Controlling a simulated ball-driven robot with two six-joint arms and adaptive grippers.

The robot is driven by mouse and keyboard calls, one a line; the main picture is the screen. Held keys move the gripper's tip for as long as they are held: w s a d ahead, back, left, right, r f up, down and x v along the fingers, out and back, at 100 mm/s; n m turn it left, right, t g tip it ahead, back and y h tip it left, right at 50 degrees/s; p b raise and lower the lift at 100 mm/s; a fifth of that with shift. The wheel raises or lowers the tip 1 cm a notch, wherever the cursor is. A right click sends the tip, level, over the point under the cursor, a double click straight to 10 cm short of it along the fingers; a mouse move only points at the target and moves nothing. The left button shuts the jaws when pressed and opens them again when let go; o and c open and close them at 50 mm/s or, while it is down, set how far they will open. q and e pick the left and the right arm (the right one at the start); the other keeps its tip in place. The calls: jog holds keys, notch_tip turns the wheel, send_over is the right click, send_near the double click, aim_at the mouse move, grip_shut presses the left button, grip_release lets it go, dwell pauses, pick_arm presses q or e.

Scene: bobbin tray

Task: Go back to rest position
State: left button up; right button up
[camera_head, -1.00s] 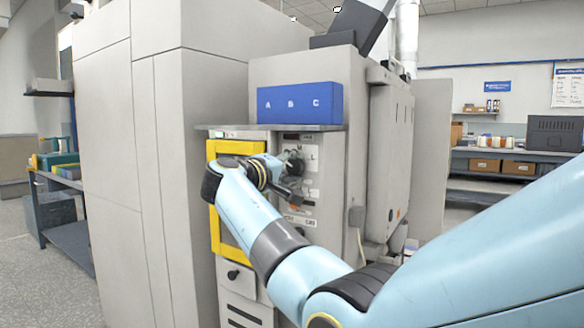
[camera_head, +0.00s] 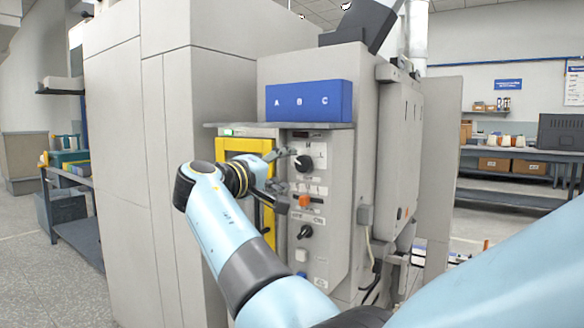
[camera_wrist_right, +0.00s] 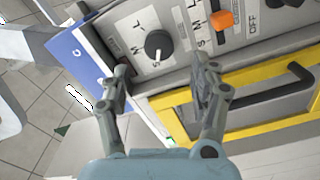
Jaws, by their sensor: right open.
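My right gripper (camera_head: 278,176) is open and empty in front of the machine's control panel (camera_head: 320,240). In the right wrist view its two fingers (camera_wrist_right: 163,72) are spread apart, with the panel beyond them. A black selector knob (camera_head: 303,163) marked S, M, L is near the fingers; it also shows in the right wrist view (camera_wrist_right: 157,44), with nothing gripping it. An orange switch (camera_head: 304,201) sits below the knob, and a lower black knob (camera_head: 305,231) is under it. The yellow-framed door (camera_head: 228,150) is partly hidden behind my right gripper. My left gripper is not in view.
A blue box (camera_head: 310,101) lettered A B C stands on the shelf (camera_head: 232,126) above the panel. A tall grey cabinet (camera_head: 120,150) is at the left. A workbench (camera_head: 520,154) with boxes is at the far right. Open floor (camera_head: 30,270) shows at the left.

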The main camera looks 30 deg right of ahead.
jog(key=shift+s+a, duration=0.15)
jog(key=shift+a, duration=0.1)
jog(key=shift+f, duration=0.1)
